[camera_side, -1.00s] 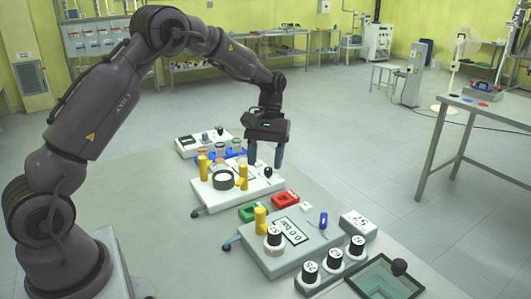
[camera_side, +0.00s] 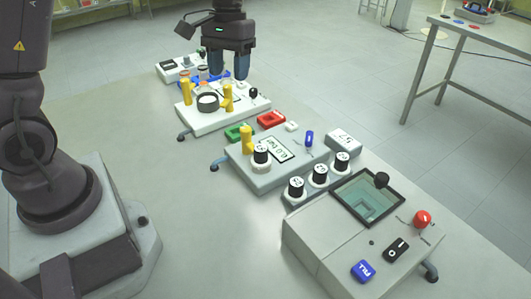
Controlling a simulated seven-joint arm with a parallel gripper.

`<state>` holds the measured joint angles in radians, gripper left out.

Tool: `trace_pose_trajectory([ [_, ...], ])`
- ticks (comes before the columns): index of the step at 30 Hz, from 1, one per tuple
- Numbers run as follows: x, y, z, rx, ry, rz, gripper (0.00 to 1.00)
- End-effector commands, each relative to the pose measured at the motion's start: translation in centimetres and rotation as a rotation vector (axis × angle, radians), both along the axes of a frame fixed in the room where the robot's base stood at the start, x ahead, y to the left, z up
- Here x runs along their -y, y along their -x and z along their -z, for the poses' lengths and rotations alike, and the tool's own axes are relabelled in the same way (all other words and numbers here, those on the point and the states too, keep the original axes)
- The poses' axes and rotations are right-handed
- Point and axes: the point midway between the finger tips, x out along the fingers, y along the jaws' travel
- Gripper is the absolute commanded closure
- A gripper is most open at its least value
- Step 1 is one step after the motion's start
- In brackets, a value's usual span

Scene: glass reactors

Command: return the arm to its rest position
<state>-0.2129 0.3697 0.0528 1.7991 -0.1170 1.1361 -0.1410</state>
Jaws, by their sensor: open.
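My gripper (camera_side: 229,66) points down at the top middle of the side view, with its two blue-grey fingers apart and nothing visible between them. It hangs in front of or above the far side of the white reactor panel (camera_side: 226,119), which has yellow posts and a round black-rimmed vessel. I cannot tell the exact height of the fingertips above the panel. My upper arm is cut off by the top of the picture.
A panel with a pressure display (camera_side: 276,150) stands nearer, beside red (camera_side: 271,120) and green (camera_side: 238,132) trays. Bare table (camera_side: 190,220) lies at the left. A metal side table (camera_side: 480,45) is at right.

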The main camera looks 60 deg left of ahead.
Motion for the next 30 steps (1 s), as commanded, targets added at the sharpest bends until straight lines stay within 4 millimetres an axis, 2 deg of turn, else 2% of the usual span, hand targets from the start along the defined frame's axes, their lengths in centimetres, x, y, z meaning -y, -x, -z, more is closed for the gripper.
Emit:
trace_pose_trajectory([
  [1,0.8,1.3,-1.4,0.045,-0.016,0.04,0.46],
  [3,1.8,3.0,-3.0,0.103,-0.036,0.097,0.46],
  [9,4.3,8.2,-6.2,0.274,-0.103,0.246,0.46],
  [15,6.3,13.2,-7.9,0.443,-0.165,0.365,0.46],
  [18,7.0,15.0,-8.5,0.515,-0.186,0.397,0.46],
  [22,7.6,16.3,-9.4,0.587,-0.2,0.421,0.46],
  [26,7.8,16.6,-10.4,0.637,-0.207,0.428,0.46],
  [30,8.0,16.6,-10.5,0.642,-0.207,0.434,0.46],
])
